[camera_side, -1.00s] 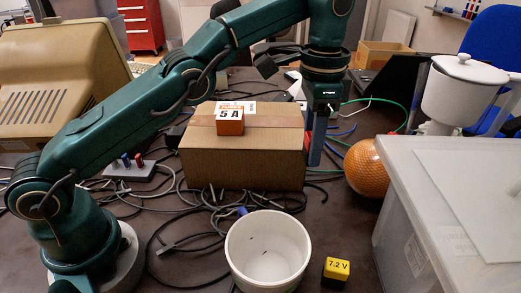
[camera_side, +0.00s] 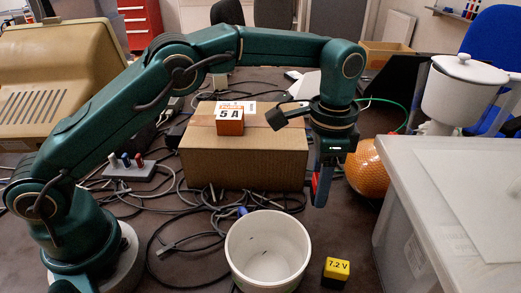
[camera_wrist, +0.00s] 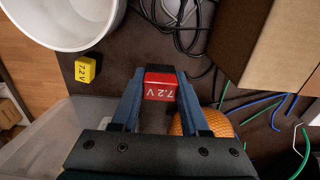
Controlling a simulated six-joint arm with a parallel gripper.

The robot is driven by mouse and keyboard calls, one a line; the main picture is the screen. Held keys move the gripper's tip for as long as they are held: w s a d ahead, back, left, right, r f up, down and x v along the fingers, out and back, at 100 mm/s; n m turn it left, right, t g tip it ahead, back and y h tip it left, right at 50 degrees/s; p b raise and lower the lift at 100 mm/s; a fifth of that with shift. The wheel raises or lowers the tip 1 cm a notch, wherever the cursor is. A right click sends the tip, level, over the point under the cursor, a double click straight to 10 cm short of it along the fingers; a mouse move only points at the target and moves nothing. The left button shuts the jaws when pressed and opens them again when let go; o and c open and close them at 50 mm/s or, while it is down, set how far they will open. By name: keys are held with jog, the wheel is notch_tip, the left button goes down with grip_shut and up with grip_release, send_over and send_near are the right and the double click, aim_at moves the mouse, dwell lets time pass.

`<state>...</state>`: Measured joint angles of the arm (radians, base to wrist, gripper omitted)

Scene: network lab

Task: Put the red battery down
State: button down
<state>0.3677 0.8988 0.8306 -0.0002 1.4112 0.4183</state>
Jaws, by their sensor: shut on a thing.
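The red battery (camera_wrist: 160,85), marked 7.2 V, is between the two blue fingers of my gripper (camera_wrist: 158,90) in the wrist view. My gripper is shut on it. In the side view my gripper (camera_side: 320,185) points down in front of the right end of the cardboard box, and only a red sliver of the battery (camera_side: 314,184) shows beside the finger. I cannot tell exactly how high it is above the table.
A white bucket (camera_side: 231,258) and a yellow 7.2 V battery (camera_side: 336,269) stand at the front. A cardboard box (camera_side: 240,165) carries an orange 5 A block (camera_side: 230,125). An orange ball (camera_side: 366,168) and a pale bin (camera_side: 400,235) stand right. Cables (camera_side: 180,220) cover the left table.

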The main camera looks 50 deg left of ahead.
jog(key=shift+f, duration=3.15)
jog(key=shift+f, duration=0.15)
jog(key=shift+c, duration=2)
grip_release()
notch_tip(320, 180, up, 11)
jog(key=shift+w+r, duration=0.1)
jog(key=shift+w, duration=0.05)
jog(key=shift+r, duration=0.6)
